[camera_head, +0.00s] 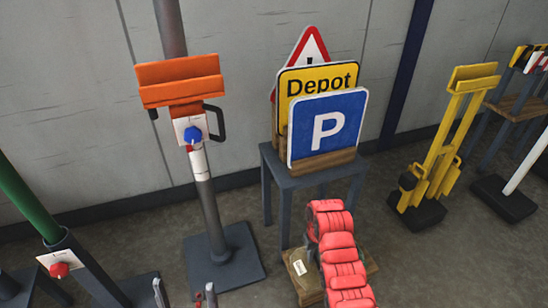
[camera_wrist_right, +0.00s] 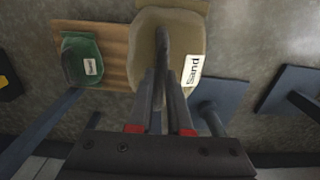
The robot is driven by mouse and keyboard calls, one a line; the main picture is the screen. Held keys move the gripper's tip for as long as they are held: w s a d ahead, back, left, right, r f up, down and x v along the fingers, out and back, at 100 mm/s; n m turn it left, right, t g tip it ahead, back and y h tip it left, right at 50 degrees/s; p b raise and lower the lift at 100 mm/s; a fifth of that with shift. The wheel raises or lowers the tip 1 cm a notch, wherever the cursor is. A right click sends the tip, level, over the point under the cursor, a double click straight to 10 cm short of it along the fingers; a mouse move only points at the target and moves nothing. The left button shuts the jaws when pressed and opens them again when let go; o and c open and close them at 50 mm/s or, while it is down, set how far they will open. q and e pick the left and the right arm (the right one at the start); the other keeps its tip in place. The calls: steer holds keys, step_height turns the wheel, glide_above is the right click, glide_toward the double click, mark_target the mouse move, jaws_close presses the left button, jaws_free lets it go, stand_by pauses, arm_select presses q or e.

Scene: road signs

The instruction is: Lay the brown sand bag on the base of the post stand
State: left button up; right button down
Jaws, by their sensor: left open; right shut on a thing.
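The brown sand bag (camera_wrist_right: 145,45) is under my right gripper in the right wrist view, with its white "Sand" label facing up. My right gripper (camera_wrist_right: 161,78) is shut on the bag's dark handle. In the head view the bag (camera_head: 298,257) is mostly hidden behind my red right arm. A grey post stand (camera_head: 207,205) has a flat dark base (camera_head: 240,262), bare on top, left of the bag. My left gripper (camera_head: 186,295) is open and empty at the bottom edge of the head view, in front of that base.
A wooden board (camera_wrist_right: 112,40) with a green bag (camera_wrist_right: 82,58) lies by the brown bag. A small table (camera_head: 283,165) with signs stands behind. A green post (camera_head: 25,200) in a dark stand is at left, and a yellow stand (camera_head: 440,150) is at right.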

steer(key=w+d+r+m, duration=0.1)
steer(key=w+d+r, duration=0.1)
steer(key=w+r, duration=0.35)
steer(key=w+d+r+m, duration=0.1)
steer(key=w+r, duration=0.1)
steer(key=r, duration=0.7)
step_height(320, 180, up, 41)
steer(key=s+d+m+p, duration=0.1)
steer(key=m+p, duration=0.1)
steer(key=p, duration=2.4)
steer(key=shift+s+r+p, duration=0.15)
steer(key=shift+s+p, duration=0.05)
steer(key=shift+p, duration=0.15)
